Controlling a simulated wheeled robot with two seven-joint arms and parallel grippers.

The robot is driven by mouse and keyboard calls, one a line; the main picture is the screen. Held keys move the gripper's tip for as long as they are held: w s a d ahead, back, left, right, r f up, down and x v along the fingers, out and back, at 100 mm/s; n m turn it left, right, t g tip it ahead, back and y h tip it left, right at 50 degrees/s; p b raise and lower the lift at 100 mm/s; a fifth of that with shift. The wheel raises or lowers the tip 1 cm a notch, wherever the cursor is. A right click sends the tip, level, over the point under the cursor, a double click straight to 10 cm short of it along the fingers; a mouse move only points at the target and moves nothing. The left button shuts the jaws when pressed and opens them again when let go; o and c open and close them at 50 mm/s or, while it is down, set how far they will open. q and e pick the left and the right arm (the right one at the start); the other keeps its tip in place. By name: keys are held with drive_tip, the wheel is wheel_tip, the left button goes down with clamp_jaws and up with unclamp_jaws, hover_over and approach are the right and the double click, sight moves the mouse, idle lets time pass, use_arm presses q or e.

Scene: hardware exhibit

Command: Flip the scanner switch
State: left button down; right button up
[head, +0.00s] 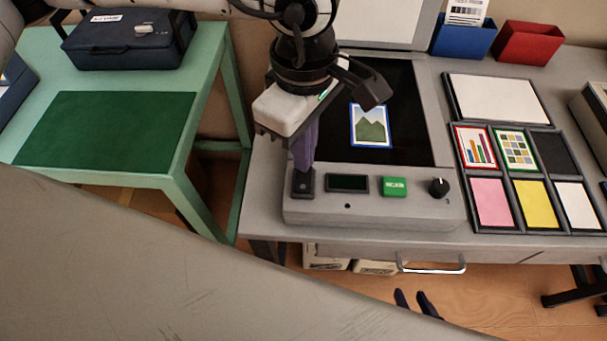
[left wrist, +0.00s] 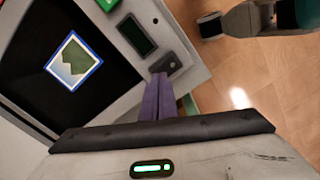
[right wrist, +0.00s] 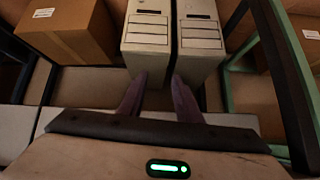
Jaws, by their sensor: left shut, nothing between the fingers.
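The flatbed scanner (head: 450,210) sits on the grey desk, with its lid up and a mountain picture (head: 370,126) on its black glass. The switch (head: 303,187), a small dark block, is at the left end of its front panel. It also shows in the left wrist view (left wrist: 166,64). My left gripper (head: 304,168) is shut and empty, its purple fingers pointing down at the switch. The tips are at or just above the switch; contact cannot be told. My right gripper (head: 416,293) is open and empty, low in front of the desk; its fingers are apart in the right wrist view (right wrist: 158,82).
The panel also carries a dark display (head: 347,183), a green button (head: 394,187) and a black knob (head: 438,187). A card tray (head: 503,176) lies to the right. A drawer handle (head: 431,267) sticks out below. A green table (head: 190,150) stands to the left.

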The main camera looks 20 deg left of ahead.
use_arm(q)
drive_tip(key=shift+f+b, duration=0.85)
drive_tip(key=shift+b, duration=0.1)
idle(0.4)
drive_tip(key=shift+r, duration=0.1)
drive_tip(key=shift+r+p, duration=1.6)
drive_tip(key=shift+r, duration=1.85)
